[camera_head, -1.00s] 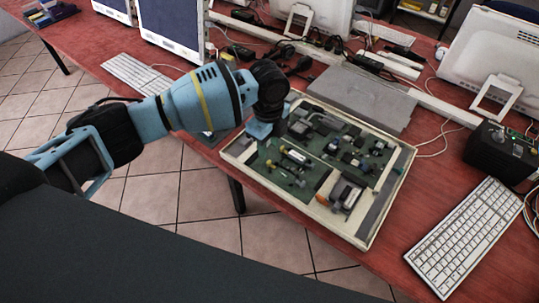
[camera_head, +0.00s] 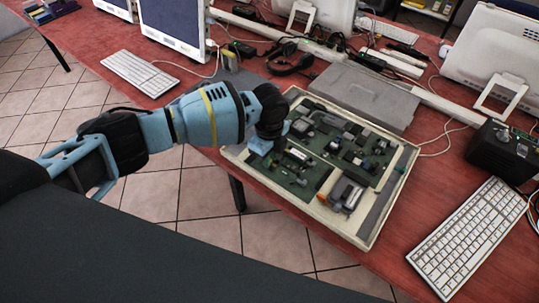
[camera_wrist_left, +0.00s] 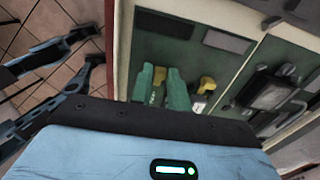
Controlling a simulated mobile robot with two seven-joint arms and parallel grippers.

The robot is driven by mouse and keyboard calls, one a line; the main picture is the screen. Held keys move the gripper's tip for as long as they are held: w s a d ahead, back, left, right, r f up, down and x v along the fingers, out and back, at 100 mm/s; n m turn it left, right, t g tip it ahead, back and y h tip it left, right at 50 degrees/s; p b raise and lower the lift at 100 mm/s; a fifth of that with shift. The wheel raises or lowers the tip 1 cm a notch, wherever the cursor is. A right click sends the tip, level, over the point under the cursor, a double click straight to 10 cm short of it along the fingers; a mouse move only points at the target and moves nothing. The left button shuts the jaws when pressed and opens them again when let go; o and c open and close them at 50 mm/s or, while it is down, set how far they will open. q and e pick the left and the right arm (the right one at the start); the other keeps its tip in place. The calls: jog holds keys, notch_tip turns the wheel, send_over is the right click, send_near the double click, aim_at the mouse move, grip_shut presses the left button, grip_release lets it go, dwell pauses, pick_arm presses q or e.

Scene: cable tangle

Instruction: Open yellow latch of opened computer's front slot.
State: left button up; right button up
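The opened computer is a flat cream-rimmed case (camera_head: 372,243) with dark green boards and several parts, lying on the red table. My left gripper (camera_head: 272,158) is over its front left part in the head view and hides what lies beneath. In the left wrist view its two teal fingers (camera_wrist_left: 161,88) are apart. A yellow latch (camera_wrist_left: 159,76) shows between the fingertips; whether they touch it I cannot tell. A second yellow latch (camera_wrist_left: 206,85) is just right of the fingers, beside a pale slot part (camera_wrist_left: 199,106).
A grey panel (camera_head: 362,97) lies behind the case. A white keyboard (camera_head: 468,238) and a black box (camera_head: 500,150) are on the right. Cables and monitors stand along the back. The table's front edge runs close by the case.

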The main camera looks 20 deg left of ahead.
pick_arm(q)
grip_shut()
jog(key=shift+w+a, duration=0.3)
jog(key=shift+a, duration=0.45)
jog(key=o, duration=0.5)
grip_release()
jog(key=shift+r, duration=0.1)
notch_tip(320, 180, up, 8)
jog(key=shift+p, duration=0.45)
